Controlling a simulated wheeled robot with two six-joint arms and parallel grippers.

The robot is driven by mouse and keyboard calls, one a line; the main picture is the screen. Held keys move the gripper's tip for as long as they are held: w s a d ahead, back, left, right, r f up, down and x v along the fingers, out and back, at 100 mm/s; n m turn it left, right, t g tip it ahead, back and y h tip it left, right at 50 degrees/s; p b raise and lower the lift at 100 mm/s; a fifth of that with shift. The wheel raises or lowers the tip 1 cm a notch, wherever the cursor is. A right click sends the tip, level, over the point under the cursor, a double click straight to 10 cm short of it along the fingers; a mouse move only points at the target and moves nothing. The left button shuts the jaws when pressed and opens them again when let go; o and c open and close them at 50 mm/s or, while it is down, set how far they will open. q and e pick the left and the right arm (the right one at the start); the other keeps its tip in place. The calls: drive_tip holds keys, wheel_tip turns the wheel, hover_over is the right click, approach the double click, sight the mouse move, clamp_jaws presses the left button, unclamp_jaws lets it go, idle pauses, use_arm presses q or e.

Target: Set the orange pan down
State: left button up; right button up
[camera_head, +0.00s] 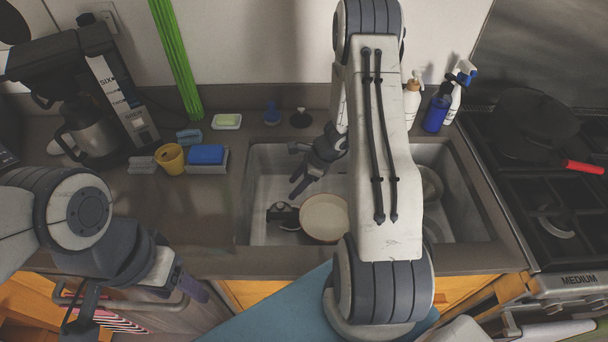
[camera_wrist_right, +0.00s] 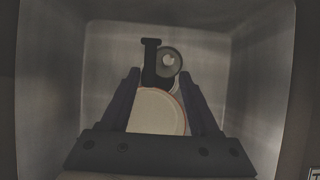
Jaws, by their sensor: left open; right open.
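The orange pan (camera_head: 324,217), a round cream-coloured disc with a thin orange rim, lies in the left basin of the sink. It also shows in the right wrist view (camera_wrist_right: 156,112), between and below the fingers. My right gripper (camera_head: 298,172) is open and empty above the basin, up and left of the pan and apart from it in the head view. My left gripper (camera_head: 138,308) is open and empty at the lower left, in front of the counter edge. My right arm hides part of the pan's right side and the middle of the sink.
A dark object with a round part (camera_head: 283,213) lies left of the pan. The sink (camera_head: 262,163) has high walls. A yellow cup (camera_head: 170,158), blue sponge (camera_head: 206,154) and coffee maker (camera_head: 85,110) stand left. Bottles (camera_head: 437,110) stand behind; a black pan (camera_head: 535,125) sits on the stove.

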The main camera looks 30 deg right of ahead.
drive_tip(key=v, duration=0.6)
drive_tip(key=s+a+r+n+g, duration=0.1)
drive_tip(key=s+a+r+n, duration=0.1)
drive_tip(key=a+r+n, duration=0.4)
drive_tip(key=s+a+r+n+g, duration=0.1)
drive_tip(key=s+a+r+n, duration=0.15)
drive_tip(key=a, duration=0.45)
drive_tip(key=s+a+r+n+g, duration=0.1)
drive_tip(key=a+r+n, duration=0.2)
drive_tip(key=a+n, duration=0.35)
drive_tip(key=s+a+r+n+h, duration=0.2)
drive_tip(key=s+a+r+n, duration=0.1)
drive_tip(key=s+n, duration=0.5)
drive_tip(key=s+a+r+n+h, duration=0.2)
drive_tip(key=s+a+r+n, duration=0.1)
drive_tip(key=s+n, duration=0.5)
drive_tip(key=shift+s+a+r+n, duration=0.2)
drive_tip(key=shift+s+r+n, duration=0.1)
drive_tip(key=shift+s+r, duration=0.2)
